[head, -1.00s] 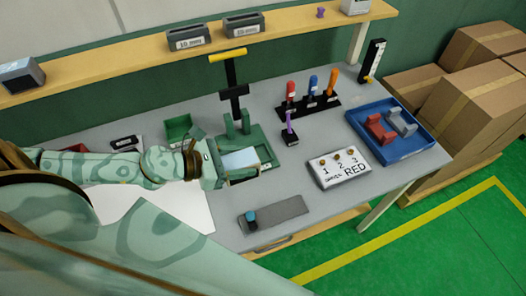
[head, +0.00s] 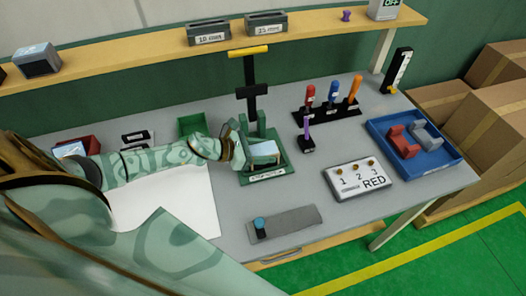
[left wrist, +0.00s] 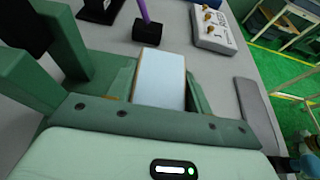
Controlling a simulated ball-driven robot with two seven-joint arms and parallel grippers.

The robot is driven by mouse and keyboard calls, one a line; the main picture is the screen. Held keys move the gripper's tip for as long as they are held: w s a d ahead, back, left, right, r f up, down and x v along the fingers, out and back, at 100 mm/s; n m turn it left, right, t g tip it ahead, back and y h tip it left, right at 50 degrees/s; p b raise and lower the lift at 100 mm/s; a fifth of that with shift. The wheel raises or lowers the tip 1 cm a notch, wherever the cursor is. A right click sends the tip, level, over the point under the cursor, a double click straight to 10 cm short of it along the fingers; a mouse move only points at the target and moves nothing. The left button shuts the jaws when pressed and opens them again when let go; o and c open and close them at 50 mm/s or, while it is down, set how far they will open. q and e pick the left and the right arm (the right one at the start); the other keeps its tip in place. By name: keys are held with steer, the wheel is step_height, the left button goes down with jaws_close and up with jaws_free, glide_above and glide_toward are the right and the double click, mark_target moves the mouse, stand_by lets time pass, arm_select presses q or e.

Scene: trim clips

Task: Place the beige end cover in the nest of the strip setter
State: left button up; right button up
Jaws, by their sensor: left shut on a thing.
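The strip setter (head: 268,175) is a green base with green posts, a black column and a yellow handle. Its posts also show at the left of the left wrist view (left wrist: 37,65). My left gripper (head: 250,154) is over the setter's base, shut on a pale-faced block with beige edges, seemingly the beige end cover (head: 264,149). In the left wrist view the cover (left wrist: 160,78) lies flat ahead of the palm, between green sides. The nest is hidden under cover and gripper, and I cannot tell whether the cover touches it. My right gripper is not in view.
Right of the setter are a purple-handled tool (head: 307,135), a black rack (head: 325,112) of coloured handles, a RED-labelled panel (head: 357,180) and a blue tray (head: 433,165). A grey strip (head: 290,222) lies in front. A green bin (head: 190,124) stands behind left.

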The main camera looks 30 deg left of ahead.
arm_select(q)
steer(key=shift+f, duration=0.15)
steer(key=o, duration=1)
steer(key=shift+o, duration=0.2)
steer(key=shift+r, duration=0.25)
steer(key=v, duration=1.2)
